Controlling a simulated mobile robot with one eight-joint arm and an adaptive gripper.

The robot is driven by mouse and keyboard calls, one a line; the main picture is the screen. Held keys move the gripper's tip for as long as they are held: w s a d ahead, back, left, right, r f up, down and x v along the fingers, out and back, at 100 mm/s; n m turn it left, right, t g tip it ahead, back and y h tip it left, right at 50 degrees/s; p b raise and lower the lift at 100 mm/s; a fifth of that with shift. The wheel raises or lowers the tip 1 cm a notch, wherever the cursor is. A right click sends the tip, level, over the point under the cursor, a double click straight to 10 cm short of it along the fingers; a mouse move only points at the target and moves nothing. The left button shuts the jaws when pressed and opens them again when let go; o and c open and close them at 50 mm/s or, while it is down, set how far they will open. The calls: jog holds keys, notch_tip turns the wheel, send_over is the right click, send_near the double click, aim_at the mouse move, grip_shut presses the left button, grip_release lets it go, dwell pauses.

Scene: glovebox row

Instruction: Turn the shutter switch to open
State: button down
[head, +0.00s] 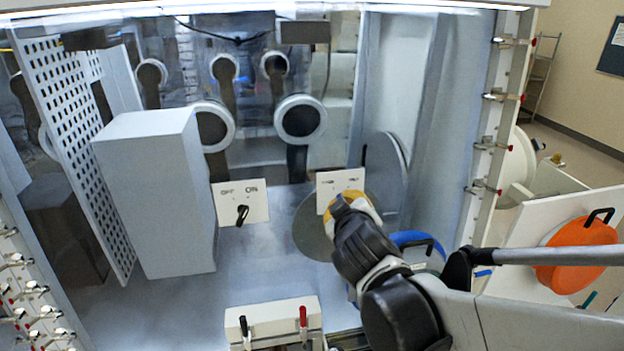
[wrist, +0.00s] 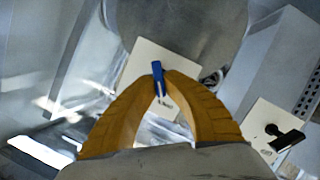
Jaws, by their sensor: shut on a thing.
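The shutter switch appears to be the blue knob (wrist: 158,80) on a white plate in the wrist view. My gripper (wrist: 158,88) has its yellow fingers closed around this knob, their tips meeting at it. In the head view my gripper (head: 347,207) reaches down to the right-hand white plate (head: 338,181) and hides its knob. The plate's labels are too small and partly covered to read. A second white plate (head: 239,202), marked OFF and ON, carries a black knob (head: 242,214) and stands to the left, apart from my gripper.
A tall grey box (head: 160,195) and a perforated panel (head: 75,140) stand at the left. A white box (head: 272,318) with a black and a red lever is at the front. A round grey disc (head: 312,232) lies behind my gripper.

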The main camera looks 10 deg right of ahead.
jog(key=c, duration=1.5)
grip_release()
jog(key=v, duration=1.2)
jog(key=s+d+f+m+g+b, duration=0.1)
jog(key=s+f+m+g+b, duration=0.1)
jog(key=f+b, duration=0.8)
jog(key=s+f+m+g+y+b, duration=0.1)
jog(key=s+f+g+b, duration=0.1)
jog(key=f+b, duration=0.9)
jog(key=s+d+f+m+g+y+b, duration=0.1)
jog(key=s+f+m+g+b, duration=0.1)
jog(key=f+b, duration=0.9)
notch_tip(320, 180, down, 10)
jog(key=s+g, duration=0.1)
jog(key=s, duration=0.1)
jog(key=shift+s+d+f+m, duration=0.2)
jog(key=shift+s+d+m, duration=0.1)
jog(key=shift+s, duration=0.05)
